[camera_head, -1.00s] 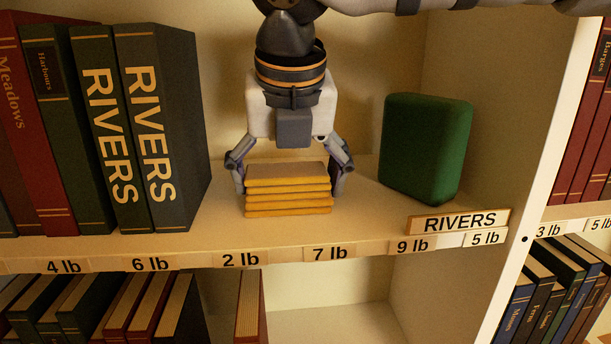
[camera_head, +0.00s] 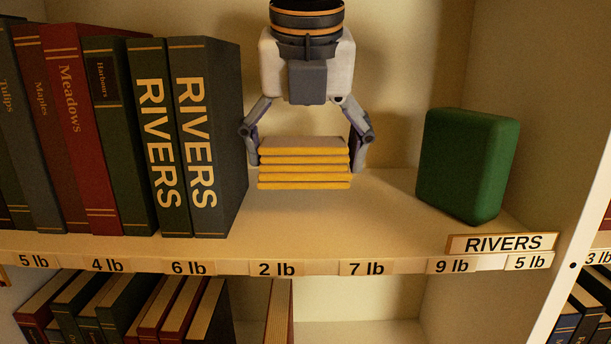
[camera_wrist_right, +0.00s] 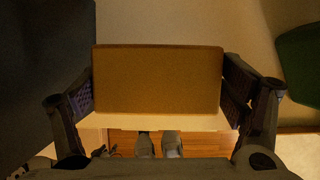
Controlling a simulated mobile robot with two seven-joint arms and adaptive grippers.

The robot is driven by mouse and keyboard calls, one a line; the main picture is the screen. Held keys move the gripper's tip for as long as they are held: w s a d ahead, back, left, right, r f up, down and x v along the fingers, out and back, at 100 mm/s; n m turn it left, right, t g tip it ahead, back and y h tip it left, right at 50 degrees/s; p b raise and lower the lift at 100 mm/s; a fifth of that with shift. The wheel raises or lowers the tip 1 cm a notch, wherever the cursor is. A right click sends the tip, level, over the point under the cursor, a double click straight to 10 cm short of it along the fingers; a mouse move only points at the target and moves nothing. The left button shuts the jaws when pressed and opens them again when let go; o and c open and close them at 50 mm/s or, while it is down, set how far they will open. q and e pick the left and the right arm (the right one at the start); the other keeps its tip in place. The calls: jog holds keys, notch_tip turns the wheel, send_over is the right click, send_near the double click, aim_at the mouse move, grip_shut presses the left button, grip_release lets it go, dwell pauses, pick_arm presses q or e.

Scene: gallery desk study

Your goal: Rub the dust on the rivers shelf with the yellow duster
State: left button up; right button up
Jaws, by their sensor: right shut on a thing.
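The yellow duster (camera_head: 304,171) looks like a folded stack with yellow edges and a tan top. My right gripper (camera_head: 306,150) reaches down from above and is shut on its two sides. In the right wrist view the duster's flat top (camera_wrist_right: 158,80) fills the space between the fingers. The duster is over the rivers shelf (camera_head: 330,230), right of the books; it seems raised off the boards, though the gap is hard to judge. The shelf's RIVERS label (camera_head: 503,243) is at the front right. I cannot make out any dust. My left gripper is out of view.
Two thick RIVERS volumes (camera_head: 205,140) stand close left of the gripper, with more books beyond. A green rounded block (camera_head: 470,165) stands on the right. Bare shelf lies before the duster and between it and the block. Weight labels (camera_head: 277,269) line the front edge.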

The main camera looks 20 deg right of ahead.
jog(key=shift+r, duration=0.3)
jog(key=shift+r, duration=1.5)
